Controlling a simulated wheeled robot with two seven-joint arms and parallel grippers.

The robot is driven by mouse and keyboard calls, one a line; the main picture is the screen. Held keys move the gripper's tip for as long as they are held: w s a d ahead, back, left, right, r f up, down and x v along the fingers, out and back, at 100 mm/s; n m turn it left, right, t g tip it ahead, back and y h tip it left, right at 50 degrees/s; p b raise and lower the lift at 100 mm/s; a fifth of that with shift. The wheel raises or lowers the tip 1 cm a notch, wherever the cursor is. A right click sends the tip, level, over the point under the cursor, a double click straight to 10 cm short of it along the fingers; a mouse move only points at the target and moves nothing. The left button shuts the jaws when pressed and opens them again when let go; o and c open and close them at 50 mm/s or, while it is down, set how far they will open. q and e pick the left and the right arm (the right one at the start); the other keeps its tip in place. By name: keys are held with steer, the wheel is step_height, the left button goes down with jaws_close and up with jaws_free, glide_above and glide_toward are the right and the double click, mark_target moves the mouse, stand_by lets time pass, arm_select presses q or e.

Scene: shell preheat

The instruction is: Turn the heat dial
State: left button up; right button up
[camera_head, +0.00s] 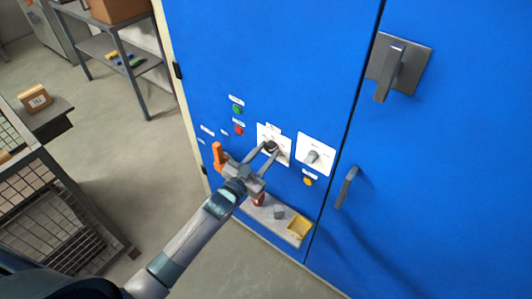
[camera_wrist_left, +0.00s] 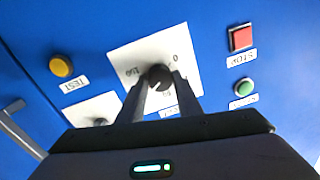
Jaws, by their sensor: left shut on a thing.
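The heat dial (camera_head: 271,147) is a black round knob on a white scale plate on the blue cabinet front. In the left wrist view the dial (camera_wrist_left: 159,77) sits between the two fingers, with scale marks around it; its lower part is partly hidden. My left gripper (camera_head: 270,150) reaches in from the lower left and is shut on the dial; its fingers also show in the left wrist view (camera_wrist_left: 160,90). My right gripper is not in view.
A second plate with a grey knob (camera_head: 313,157) is right of the dial. A green button (camera_head: 237,109), red button (camera_head: 239,130), yellow button (camera_head: 308,181) and orange lever (camera_head: 218,157) are nearby. A shelf with a yellow tray (camera_head: 299,227) is below. Large handles (camera_head: 392,72) are at right.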

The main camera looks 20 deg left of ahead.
arm_select(q)
steer(key=o, duration=1)
steer(key=shift+f, duration=0.15)
steer(key=shift+o, duration=0.2)
steer(key=shift+s+a, duration=0.1)
steer(key=shift+s, duration=0.05)
steer(key=b+v, duration=0.5)
steer(key=v, duration=1.2)
steer(key=shift+s, duration=0.1)
